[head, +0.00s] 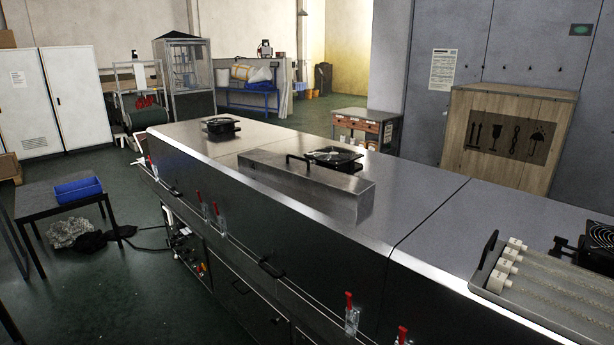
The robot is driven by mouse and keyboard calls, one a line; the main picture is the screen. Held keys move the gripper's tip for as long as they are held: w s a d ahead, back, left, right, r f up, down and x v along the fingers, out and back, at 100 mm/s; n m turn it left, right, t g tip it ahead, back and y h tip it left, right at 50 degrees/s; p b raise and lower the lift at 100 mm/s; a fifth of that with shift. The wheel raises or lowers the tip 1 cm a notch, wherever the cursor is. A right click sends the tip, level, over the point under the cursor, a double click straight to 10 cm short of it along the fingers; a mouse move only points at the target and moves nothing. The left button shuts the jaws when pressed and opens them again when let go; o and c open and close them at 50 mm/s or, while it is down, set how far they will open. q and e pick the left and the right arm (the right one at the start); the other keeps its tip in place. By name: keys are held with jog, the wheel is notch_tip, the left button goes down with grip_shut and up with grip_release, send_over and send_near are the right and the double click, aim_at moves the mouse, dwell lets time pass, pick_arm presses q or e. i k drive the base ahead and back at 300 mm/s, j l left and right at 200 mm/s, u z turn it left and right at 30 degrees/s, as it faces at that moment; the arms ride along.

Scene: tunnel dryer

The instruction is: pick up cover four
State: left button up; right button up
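A long steel tunnel dryer (270,225) runs diagonally through the head view. Its top is made of several steel sections with visible seams. A long box-shaped steel piece (305,190) with a dark handle (300,160) lies on the middle section. No number or label is readable, so I cannot tell which piece is cover four. Red-handled clamps (349,300) sit along the dryer's near side; another is at the bottom edge (402,335). Neither of my grippers is in view.
Black fans sit on the dryer top, at the far end (221,127), mid-length (334,155) and right edge (601,240). A tray with white-ended tubes (484,274) is at right. A blue bin (78,189) stands on a dark table (40,199). A wooden crate (458,125) stands behind.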

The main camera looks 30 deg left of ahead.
aim_at(349, 192)
jog(key=i+j+u, duration=0.1)
jog(key=u, duration=0.3)
jog(key=i+j+u, duration=0.15)
jog(key=u, duration=0.25)
jog(key=i+j+u, duration=0.15)
jog(key=u, duration=0.25)
